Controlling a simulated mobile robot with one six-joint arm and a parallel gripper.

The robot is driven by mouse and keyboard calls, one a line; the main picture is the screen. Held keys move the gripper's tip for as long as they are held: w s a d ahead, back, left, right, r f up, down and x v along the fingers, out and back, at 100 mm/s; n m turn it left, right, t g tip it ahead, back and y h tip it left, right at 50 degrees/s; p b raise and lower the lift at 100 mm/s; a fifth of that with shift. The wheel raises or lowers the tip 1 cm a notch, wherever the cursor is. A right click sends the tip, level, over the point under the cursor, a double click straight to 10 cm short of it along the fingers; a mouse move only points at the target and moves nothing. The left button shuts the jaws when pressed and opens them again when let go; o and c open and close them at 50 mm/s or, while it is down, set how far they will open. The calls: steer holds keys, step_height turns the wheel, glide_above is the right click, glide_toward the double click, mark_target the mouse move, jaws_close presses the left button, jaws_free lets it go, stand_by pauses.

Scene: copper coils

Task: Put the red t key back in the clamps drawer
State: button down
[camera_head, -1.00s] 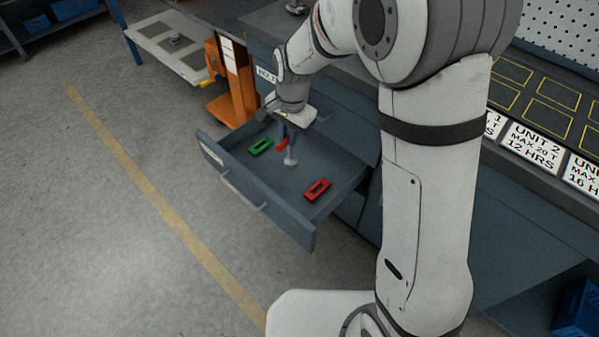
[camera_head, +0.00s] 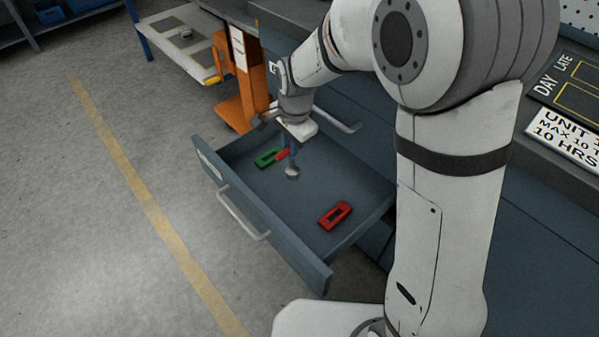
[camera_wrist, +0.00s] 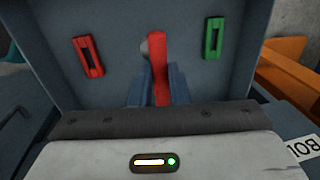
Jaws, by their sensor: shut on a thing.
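The clamps drawer (camera_head: 225,175) is pulled open. My gripper (camera_head: 290,148) points down over its inside, toward the far end. It is shut on the red t key (camera_head: 282,155), whose red bar shows between the two blue fingers (camera_wrist: 161,85) in the wrist view. A grey rounded part of the key (camera_head: 292,171) hangs below the fingers. It also shows beside the red bar in the wrist view (camera_wrist: 143,47). I cannot tell whether the key touches the drawer floor. The fingers hide part of the key.
A green clamp (camera_head: 267,157) lies in the drawer close to the key. A red clamp (camera_head: 335,215) lies nearer the drawer's near end. The drawer floor between them is clear. An orange stand (camera_head: 246,85) is beyond the drawer.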

mark_target(289, 170)
steer(key=f+b, duration=0.1)
steer(key=f, duration=0.3)
steer(key=f+b, duration=0.2)
steer(key=f, duration=0.2)
steer(key=shift+s+a+f, duration=0.1)
steer(key=shift+a+f, duration=0.1)
steer(key=shift+f, duration=0.2)
steer(key=c, duration=1.4)
jaws_free()
steer(key=r+p, duration=0.1)
steer(key=r, duration=0.3)
steer(key=r+p, duration=0.2)
steer(key=r, duration=0.2)
steer(key=s+d+r+p, duration=0.1)
steer(key=r, duration=0.3)
steer(key=shift+d+r, duration=0.1)
steer(key=s+d+r+n, duration=0.1)
steer(key=s+d+n, duration=0.1)
steer(key=s+d, duration=0.3)
steer(key=s+d+r+n, duration=0.1)
steer(key=s+d+n, duration=0.2)
steer(key=s+d, duration=0.3)
steer(key=s+d+r+n+h, duration=0.1)
steer(key=s+d+r+n, duration=0.1)
steer(key=s+d, duration=0.4)
steer(key=shift+d+r+n, duration=0.1)
steer(key=shift+d+n, duration=0.6)
steer(key=shift+d, duration=1.8)
